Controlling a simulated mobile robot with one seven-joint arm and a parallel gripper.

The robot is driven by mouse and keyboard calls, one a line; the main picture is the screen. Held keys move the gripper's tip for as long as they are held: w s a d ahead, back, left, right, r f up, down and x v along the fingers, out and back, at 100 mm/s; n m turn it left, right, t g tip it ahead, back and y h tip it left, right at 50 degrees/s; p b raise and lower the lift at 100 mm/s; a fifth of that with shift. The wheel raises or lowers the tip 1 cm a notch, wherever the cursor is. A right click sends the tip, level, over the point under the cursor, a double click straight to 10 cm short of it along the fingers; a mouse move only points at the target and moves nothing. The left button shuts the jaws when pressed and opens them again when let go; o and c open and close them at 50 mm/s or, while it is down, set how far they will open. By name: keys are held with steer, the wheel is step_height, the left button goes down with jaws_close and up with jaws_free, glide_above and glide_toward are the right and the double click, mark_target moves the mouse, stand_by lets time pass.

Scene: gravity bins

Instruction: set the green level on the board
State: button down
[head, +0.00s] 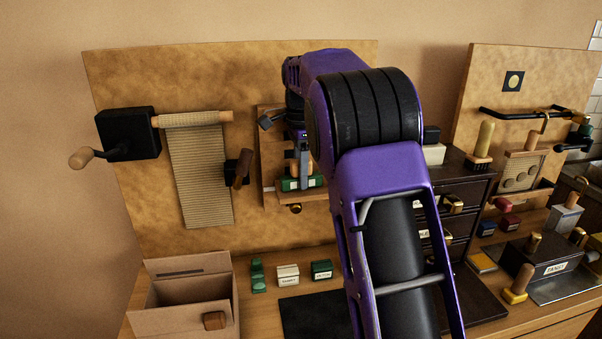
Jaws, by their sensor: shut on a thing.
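The green level (292,184) is a small green block with a white label and a wooden grip on top, in front of the wooden board (270,75). My gripper (303,158) points down from above and is shut on its wooden grip. The level looks roughly upright and horizontal. It is just above or on a small wooden ledge (268,198) of the board; I cannot tell whether it touches. A brass knob (295,208) shows below the ledge. My arm hides the board's right part and the ledge's right end.
Left on the board are a black crank box (128,133), a hanging slatted strip (203,175) and a dark lever (238,168). Below stand an open cardboard box (180,295), several small green and white blocks (288,275) and a dark mat (312,315). Dark drawers (470,190) stand right.

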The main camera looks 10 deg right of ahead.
steer(key=shift+f, duration=0.2)
steer(key=shift+c, duration=2.4)
jaws_free()
step_height(320, 180, up, 17)
steer(key=p, duration=0.3)
steer(key=shift+r, duration=0.15)
